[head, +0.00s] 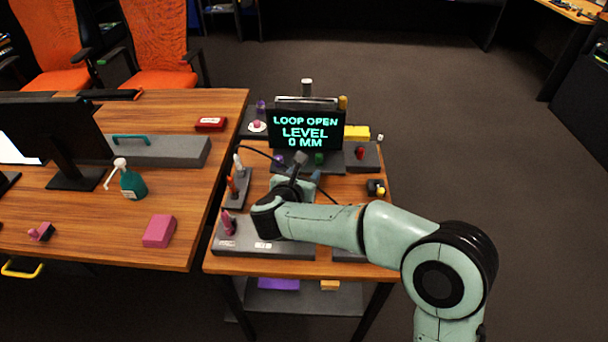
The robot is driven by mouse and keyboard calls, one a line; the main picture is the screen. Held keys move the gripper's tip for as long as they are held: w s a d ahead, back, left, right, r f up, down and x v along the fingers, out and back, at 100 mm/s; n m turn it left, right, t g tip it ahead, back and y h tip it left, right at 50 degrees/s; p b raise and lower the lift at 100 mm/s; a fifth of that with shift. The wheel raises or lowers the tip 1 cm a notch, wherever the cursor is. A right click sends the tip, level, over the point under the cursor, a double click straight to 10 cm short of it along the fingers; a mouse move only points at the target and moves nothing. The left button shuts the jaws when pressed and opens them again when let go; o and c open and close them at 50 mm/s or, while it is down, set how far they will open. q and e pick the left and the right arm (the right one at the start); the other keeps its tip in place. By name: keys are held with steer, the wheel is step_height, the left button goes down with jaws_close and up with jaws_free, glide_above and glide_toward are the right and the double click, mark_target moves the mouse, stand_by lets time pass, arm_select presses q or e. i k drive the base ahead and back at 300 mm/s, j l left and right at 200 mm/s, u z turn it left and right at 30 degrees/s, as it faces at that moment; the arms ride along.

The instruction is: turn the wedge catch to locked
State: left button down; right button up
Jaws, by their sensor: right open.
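My right gripper (298,175) is over the middle of the small wooden table, behind my own wrist; it is open, and its fingers are small and partly hidden. A crimson upright piece (229,223) stands at the left of the front grey panel (285,251). An orange lever (232,186) and a white lever (239,164) stand on a narrow grey plate at the table's left. I cannot tell which piece is the wedge catch; it may be hidden by my arm. My left gripper is out of view.
A dark screen (306,131) reads "LOOP OPEN LEVEL 0 MM". A larger desk (95,230) with a spray bottle (132,184) and a pink block (159,231) is at left. Open floor lies to the right.

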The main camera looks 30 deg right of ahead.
mark_target(280, 158)
steer(key=k+j, duration=0.45)
steer(key=j, duration=0.3)
steer(key=k+j, duration=0.25)
steer(key=j, duration=0.1)
